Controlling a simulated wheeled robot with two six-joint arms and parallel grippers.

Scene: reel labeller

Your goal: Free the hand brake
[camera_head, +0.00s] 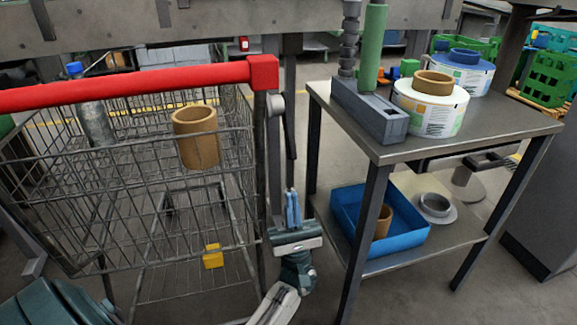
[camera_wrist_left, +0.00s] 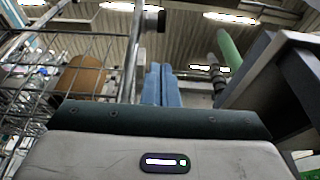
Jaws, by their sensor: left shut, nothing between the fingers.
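A wire trolley (camera_head: 120,185) with a red handle bar (camera_head: 130,85) stands at the left. A flat grey upright lever (camera_head: 275,150) with a round pale knob (camera_head: 276,102) is at its right end, below the handle; it looks like the hand brake. The fingers also show in the wrist view (camera_wrist_left: 161,85). My right gripper is out of view.
A metal table (camera_head: 470,120) stands close on the right, with label reels (camera_head: 430,112) and a grey block (camera_head: 368,110) on top. A blue tray (camera_head: 400,240) is on its lower shelf. A brown tube (camera_head: 196,140) and a bottle (camera_head: 95,120) are in the trolley.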

